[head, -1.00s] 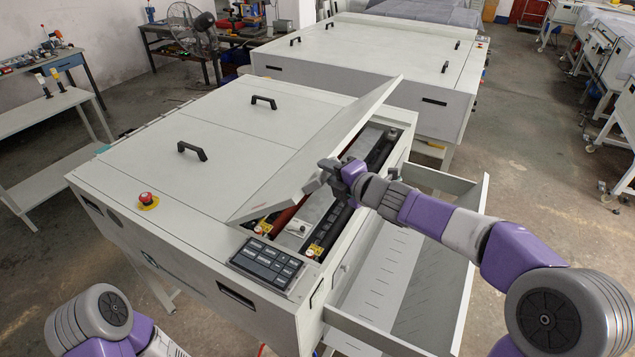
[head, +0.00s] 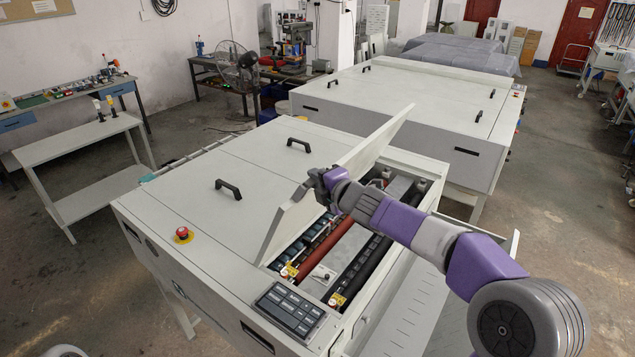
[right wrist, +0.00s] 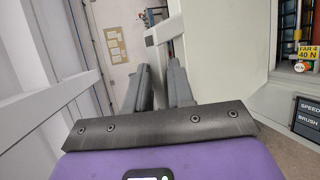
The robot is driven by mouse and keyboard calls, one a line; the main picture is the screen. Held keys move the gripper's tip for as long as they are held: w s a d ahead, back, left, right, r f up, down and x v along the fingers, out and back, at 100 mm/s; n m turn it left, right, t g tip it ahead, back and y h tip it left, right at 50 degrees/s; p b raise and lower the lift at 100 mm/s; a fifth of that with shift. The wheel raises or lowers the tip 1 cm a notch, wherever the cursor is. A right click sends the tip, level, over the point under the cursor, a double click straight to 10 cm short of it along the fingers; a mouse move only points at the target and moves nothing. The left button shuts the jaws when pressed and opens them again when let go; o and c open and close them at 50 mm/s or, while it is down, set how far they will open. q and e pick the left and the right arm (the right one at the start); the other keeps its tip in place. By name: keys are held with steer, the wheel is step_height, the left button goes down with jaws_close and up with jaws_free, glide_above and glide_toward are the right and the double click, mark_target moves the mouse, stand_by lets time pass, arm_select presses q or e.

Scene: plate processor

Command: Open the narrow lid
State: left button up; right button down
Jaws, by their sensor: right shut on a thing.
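The narrow lid (head: 290,222), a long pale grey panel, stands tilted up steeply over the right part of the near plate processor (head: 200,260). My right gripper (head: 318,182) is shut on the lid's raised edge, near the middle of its length. In the right wrist view, the two dark fingers (right wrist: 162,88) stand close together, with the pale lid (right wrist: 225,40) beside them; the exact grip is hard to see. The opening under the lid shows a red roller (head: 322,250) and dark rollers. My left gripper is out of view.
Two black handles, one of them in front (head: 228,189), sit on the closed wide covers to the left. A red emergency button (head: 182,233) and a control panel (head: 290,309) are at the front. A second machine (head: 400,95) stands behind.

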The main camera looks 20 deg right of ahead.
steer(key=shift+a+f, duration=0.15)
steer(key=shift+f, duration=0.35)
steer(key=c, duration=1)
jaws_free()
steer(key=shift+w, duration=0.1)
steer(key=p+v, duration=0.1)
steer(key=v, duration=0.7)
steer(key=shift+r+p, duration=0.3)
steer(key=shift+r, duration=0.05)
steer(key=shift+w, duration=0.15)
steer(key=shift+c, duration=0.2)
